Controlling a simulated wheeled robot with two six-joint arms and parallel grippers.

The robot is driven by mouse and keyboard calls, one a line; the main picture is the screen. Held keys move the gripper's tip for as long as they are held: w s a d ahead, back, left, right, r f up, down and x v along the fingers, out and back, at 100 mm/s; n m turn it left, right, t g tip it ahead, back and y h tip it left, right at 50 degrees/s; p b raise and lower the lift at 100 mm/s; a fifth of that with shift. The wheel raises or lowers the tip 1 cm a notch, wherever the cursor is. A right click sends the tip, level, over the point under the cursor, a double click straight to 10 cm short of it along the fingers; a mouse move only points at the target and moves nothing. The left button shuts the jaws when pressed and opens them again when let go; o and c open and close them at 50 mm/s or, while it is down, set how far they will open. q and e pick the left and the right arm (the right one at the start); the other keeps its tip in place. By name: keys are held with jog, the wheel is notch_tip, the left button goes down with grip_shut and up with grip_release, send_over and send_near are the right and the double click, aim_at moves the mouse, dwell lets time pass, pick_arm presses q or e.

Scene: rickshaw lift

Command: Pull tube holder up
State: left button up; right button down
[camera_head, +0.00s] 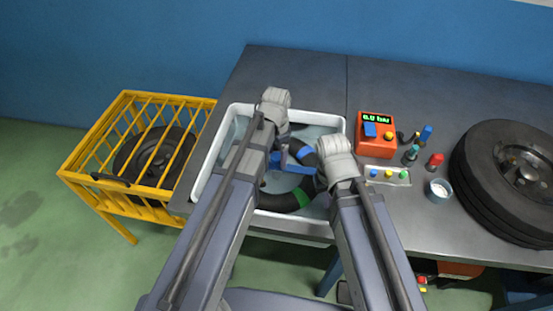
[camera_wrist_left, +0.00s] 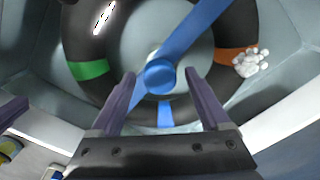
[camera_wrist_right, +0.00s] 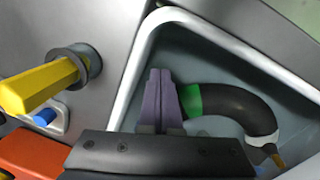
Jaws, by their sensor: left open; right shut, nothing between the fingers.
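The blue tube holder (camera_head: 296,163) is in the white basin (camera_head: 345,122), across the black tube (camera_head: 283,202) with its coloured bands. In the left wrist view, the holder's blue bar and round knob (camera_wrist_left: 160,76) lie across the ring. My left gripper (camera_wrist_left: 160,73) is open, its fingertips on either side of the knob; the depth between them is unclear. White bubbles (camera_wrist_left: 251,63) sit at the tube's orange band. My right gripper (camera_wrist_right: 160,72) is shut and empty, beside the tube's green band (camera_wrist_right: 191,101).
Right of the basin are an orange gauge box (camera_head: 376,134), a tray of coloured caps (camera_head: 384,176), small tools, a cup (camera_head: 438,190) and a large wheel (camera_head: 507,180). A yellow cage (camera_head: 90,180) holding a tyre stands at left.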

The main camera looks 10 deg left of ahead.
pick_arm(q)
jog(key=shift+c, duration=0.2)
grip_shut()
dwell(0.5)
dwell(0.7)
